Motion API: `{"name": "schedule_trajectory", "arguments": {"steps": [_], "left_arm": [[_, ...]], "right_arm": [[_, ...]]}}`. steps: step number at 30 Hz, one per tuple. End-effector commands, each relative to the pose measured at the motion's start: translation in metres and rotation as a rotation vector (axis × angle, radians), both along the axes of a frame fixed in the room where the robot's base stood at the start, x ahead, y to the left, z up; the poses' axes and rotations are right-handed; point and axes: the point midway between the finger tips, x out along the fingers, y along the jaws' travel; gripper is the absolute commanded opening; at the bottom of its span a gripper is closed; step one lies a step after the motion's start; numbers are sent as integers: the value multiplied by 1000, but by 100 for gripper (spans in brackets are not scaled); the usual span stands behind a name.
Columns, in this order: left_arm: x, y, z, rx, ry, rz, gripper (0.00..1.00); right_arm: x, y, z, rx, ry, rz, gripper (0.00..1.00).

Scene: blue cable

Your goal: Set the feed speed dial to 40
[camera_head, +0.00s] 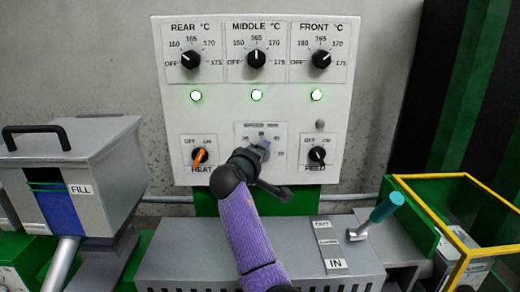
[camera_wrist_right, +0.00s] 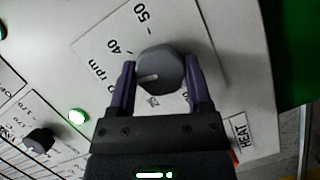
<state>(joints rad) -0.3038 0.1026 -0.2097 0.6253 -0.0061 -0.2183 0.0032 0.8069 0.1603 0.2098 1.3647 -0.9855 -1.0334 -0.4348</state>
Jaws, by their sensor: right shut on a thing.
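The feed speed dial is a grey round knob (camera_wrist_right: 160,70) on a white label plate (camera_head: 280,133) marked rpm. In the right wrist view its white line points left and slightly down, below the 40 mark (camera_wrist_right: 119,47), towards a number partly hidden by a finger. The 50 mark (camera_wrist_right: 141,12) is further up. My right gripper (camera_wrist_right: 158,80) has one finger on each side of the knob and is shut on it. In the head view my right gripper (camera_head: 262,148) covers most of the dial. My left gripper is not in view.
The orange HEAT switch (camera_head: 199,155) is left of the dial and the black FEED switch (camera_head: 317,155) right. Three temperature knobs and lit green lamps (camera_head: 256,95) are above. A teal-handled lever (camera_head: 385,208) stands below right; a grey hopper (camera_head: 75,170) is at left.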

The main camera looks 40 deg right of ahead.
Motion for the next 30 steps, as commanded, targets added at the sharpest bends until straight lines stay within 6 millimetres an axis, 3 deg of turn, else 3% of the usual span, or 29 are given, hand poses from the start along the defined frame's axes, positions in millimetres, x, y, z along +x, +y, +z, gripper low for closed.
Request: {"name": "schedule_trajectory", "arguments": {"steps": [15, 30], "left_arm": [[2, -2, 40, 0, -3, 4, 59], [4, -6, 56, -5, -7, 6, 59]], "right_arm": [[-1, -1, 3, 341, -282, -1, 5], [-1, -1, 1, 491, -409, -1, 5]]}}
